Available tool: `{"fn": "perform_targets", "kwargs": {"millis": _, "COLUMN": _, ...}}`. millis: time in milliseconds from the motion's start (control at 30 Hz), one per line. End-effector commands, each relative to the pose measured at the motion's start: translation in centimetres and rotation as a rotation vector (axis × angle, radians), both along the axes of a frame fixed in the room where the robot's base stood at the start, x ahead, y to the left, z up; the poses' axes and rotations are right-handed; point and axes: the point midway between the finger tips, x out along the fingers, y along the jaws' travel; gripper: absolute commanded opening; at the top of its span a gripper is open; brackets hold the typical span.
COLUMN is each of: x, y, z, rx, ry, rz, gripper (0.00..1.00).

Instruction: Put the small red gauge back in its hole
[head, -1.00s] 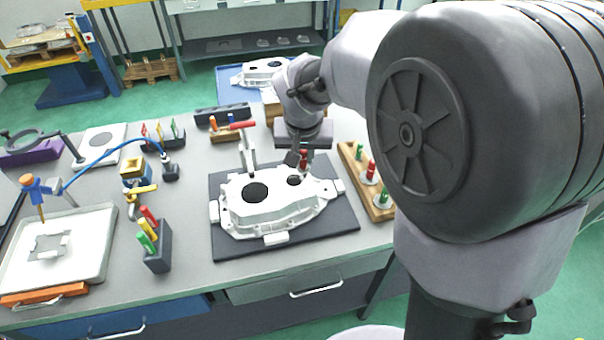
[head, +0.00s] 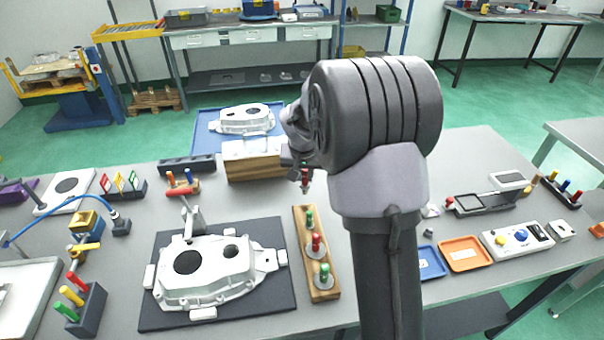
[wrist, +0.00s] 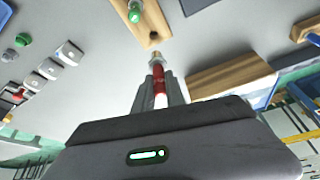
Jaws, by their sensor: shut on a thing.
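My gripper (head: 304,168) is shut on the small red gauge (head: 305,182), which hangs tip down above the bench, beyond the far end of the wooden rack (head: 303,236). In the wrist view the red gauge (wrist: 160,88) stands between the two fingers (wrist: 160,80), its metal tip clear of everything. The rack also shows in the wrist view (wrist: 147,20), with a dark empty hole (wrist: 155,37) near its end and a green gauge (wrist: 134,10) beside it. In the head view the rack holds a green, a red and another green gauge.
A white casting (head: 205,275) lies on a dark mat (head: 275,300) left of the rack. A wooden block (head: 250,170) stands behind, with a second casting (head: 243,119) on a blue mat. Blue (head: 430,264) and orange (head: 464,254) trays lie to the right.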

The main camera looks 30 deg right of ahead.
Motion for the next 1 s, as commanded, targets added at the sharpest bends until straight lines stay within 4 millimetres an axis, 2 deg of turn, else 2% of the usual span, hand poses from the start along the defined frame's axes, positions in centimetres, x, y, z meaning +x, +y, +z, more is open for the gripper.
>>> {"fn": "perform_targets", "kwargs": {"millis": 167, "x": 0.0, "y": 0.0, "z": -0.2, "rx": -0.001, "ry": -0.001, "rz": 0.001, "gripper": 0.0}}
{"fn": "perform_targets", "kwargs": {"millis": 267, "x": 0.0, "y": 0.0, "z": -1.1, "rx": 0.0, "ry": 0.0, "rz": 0.001, "gripper": 0.0}}
{"fn": "perform_targets", "kwargs": {"millis": 633, "x": 0.0, "y": 0.0, "z": -5.6, "rx": 0.0, "ry": 0.0, "rz": 0.001, "gripper": 0.0}}
{"fn": "perform_targets", "kwargs": {"millis": 1000, "x": 0.0, "y": 0.0, "z": -5.8, "rx": -0.001, "ry": -0.001, "rz": 0.001, "gripper": 0.0}}
